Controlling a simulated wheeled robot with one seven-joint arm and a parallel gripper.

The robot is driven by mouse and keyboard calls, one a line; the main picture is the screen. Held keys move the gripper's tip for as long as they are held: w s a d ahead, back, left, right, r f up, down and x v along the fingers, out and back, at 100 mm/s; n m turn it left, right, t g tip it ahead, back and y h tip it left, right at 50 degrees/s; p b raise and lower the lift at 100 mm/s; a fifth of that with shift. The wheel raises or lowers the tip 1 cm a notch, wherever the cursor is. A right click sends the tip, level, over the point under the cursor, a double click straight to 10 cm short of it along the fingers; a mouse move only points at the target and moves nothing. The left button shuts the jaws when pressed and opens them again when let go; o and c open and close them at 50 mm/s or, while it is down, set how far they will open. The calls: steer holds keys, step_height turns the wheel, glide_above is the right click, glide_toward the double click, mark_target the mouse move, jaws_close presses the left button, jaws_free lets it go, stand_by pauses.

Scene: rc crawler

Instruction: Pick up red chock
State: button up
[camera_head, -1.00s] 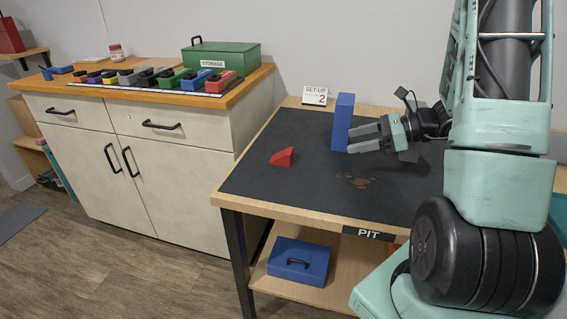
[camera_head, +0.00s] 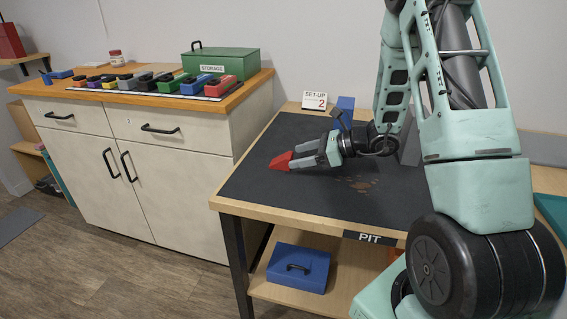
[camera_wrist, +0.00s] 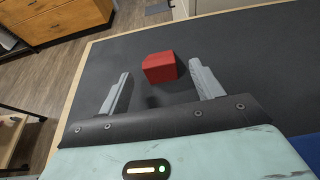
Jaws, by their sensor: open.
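The red chock (camera_head: 281,161) is a small wedge on the dark mat of the pit table, left of its middle. In the head view my gripper (camera_head: 300,159) is at its right side, with the fingers pointing left toward it. In the wrist view the red chock (camera_wrist: 159,67) lies ahead, around the level of the fingertips and between their lines. My gripper (camera_wrist: 160,75) is open, with one finger on each side and visible space beside the chock. I cannot tell how high the fingers are above the mat.
A blue block (camera_head: 345,104) stands at the table's back, partly hidden behind my arm. A "SET-UP 2" sign (camera_head: 314,100) is beside it. A blue case (camera_head: 298,267) sits on the lower shelf. The cabinet (camera_head: 130,150) at left holds several coloured blocks and a green storage box (camera_head: 221,65).

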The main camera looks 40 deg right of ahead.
steer(key=shift+w+a+f, duration=0.3)
steer(key=shift+w+a, duration=0.1)
steer(key=shift+w, duration=0.05)
steer(key=c, duration=1.1)
steer(key=shift+r, duration=0.15)
